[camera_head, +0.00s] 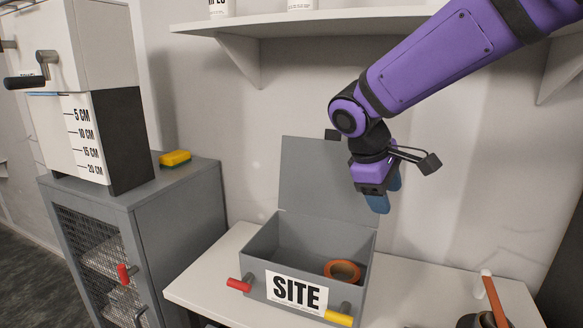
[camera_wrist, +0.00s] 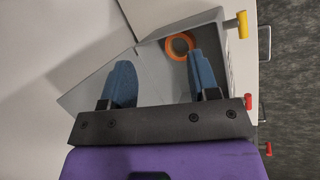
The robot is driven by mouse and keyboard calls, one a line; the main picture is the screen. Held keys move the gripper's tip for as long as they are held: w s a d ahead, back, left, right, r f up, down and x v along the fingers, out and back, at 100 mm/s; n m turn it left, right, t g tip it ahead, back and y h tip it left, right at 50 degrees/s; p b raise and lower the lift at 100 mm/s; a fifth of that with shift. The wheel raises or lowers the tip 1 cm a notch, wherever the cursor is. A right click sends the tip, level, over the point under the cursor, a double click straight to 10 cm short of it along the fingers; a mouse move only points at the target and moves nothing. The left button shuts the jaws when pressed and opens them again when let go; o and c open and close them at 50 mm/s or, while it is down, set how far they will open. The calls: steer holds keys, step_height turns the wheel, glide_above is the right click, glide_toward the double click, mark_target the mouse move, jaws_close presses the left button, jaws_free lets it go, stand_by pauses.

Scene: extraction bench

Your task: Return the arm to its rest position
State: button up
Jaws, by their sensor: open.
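My gripper (camera_head: 382,200) hangs from my purple arm above the right side of an open grey box with a SITE label (camera_head: 258,243). It points down and its blue fingers are apart with nothing between them. In the wrist view my gripper (camera_wrist: 164,78) shows two separate blue fingers over the box (camera_wrist: 150,60). An orange ring, like a tape roll (camera_head: 342,272), lies inside the box at its right end. The ring also shows in the wrist view (camera_wrist: 178,47), beyond the fingertips.
The box's raised lid (camera_head: 310,172) stands behind it, close to my gripper. A white shelf (camera_head: 300,22) runs above. A grey cabinet (camera_head: 150,215) with a yellow sponge (camera_head: 175,158) stands left.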

steer(key=s+d+r+m+t+y, duration=0.1)
steer(key=s+d+m, duration=0.4)
steer(key=s, duration=0.5)
steer(key=s+d+r+m+t+y, duration=0.2)
steer(key=s+d+m, duration=0.3)
steer(key=s, duration=0.6)
steer(key=d+r+y, duration=0.1)
steer(key=d, duration=0.1)
steer(key=shift+s+d+r+t+y, duration=0.15)
steer(key=shift+d+r+t+y, duration=0.15)
steer(key=shift+d+y, duration=0.1)
